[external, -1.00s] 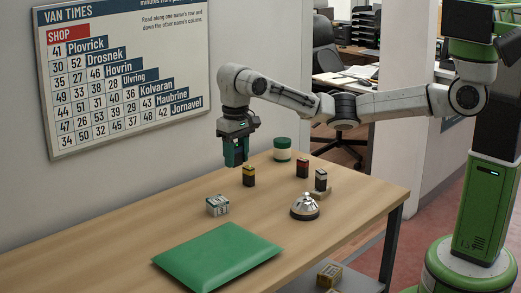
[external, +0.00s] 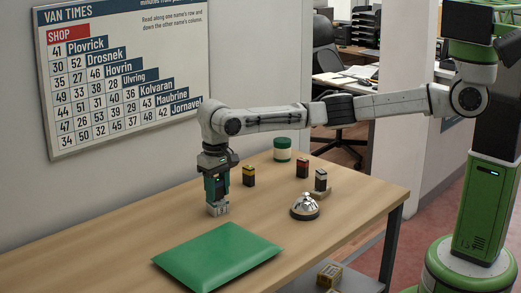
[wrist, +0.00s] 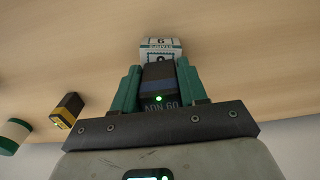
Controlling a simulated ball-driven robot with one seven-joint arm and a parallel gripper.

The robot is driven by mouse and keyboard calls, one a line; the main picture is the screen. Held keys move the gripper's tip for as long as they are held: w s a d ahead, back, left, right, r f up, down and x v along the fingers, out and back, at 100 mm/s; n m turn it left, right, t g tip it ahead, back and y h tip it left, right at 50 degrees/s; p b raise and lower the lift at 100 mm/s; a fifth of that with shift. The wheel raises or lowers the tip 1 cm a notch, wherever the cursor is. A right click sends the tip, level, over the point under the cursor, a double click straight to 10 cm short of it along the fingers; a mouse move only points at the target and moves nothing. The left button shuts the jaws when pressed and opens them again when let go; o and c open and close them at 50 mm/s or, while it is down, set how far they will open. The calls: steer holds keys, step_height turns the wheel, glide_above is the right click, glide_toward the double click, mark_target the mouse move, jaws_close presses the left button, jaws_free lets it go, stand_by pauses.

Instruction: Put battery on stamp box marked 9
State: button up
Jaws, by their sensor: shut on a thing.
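My gripper (external: 216,186) points straight down over the table and is shut on a dark battery with a blue band (wrist: 157,88), seen between the green fingers in the wrist view. A small white and grey stamp box (external: 217,209) lies directly below my gripper. In the wrist view the stamp box (wrist: 160,46) shows just beyond the fingertips, with a digit that could be 9 or 6. The battery's lower end is close to the box; I cannot tell whether they touch.
A bell (external: 304,207), a green padded envelope (external: 217,257) and a green-lidded jar (external: 282,149) are on the table (external: 130,236). More boxes (external: 329,274) sit lower down.

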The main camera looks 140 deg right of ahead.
mark_target(217, 179)
steer(key=o, duration=1.1)
steer(key=shift+f, duration=0.1)
step_height(217, 179, up, 12)
steer(key=shift+r, duration=0.15)
